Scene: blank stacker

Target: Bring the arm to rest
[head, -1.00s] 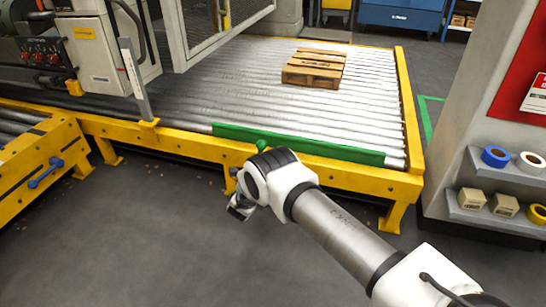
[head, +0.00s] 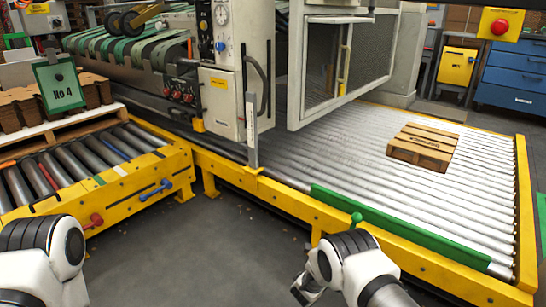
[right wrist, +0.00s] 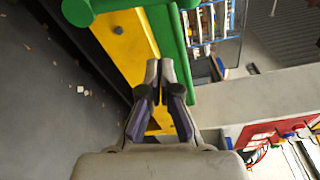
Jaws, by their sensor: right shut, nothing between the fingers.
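My right arm comes in at the bottom of the head view, and its gripper (head: 308,288) hangs low in front of the yellow conveyor frame (head: 410,258). In the right wrist view the fingers (right wrist: 160,70) are together with nothing between them. They show against the yellow beam (right wrist: 128,42) and green guard (right wrist: 168,40); I cannot tell the gap to these. My left arm (head: 42,250) shows only as white and black joints at the lower left. Its gripper is outside the frame.
A small wooden pallet (head: 422,146) lies on the roller bed (head: 350,160). Grey floor (head: 190,255) lies open between my arms.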

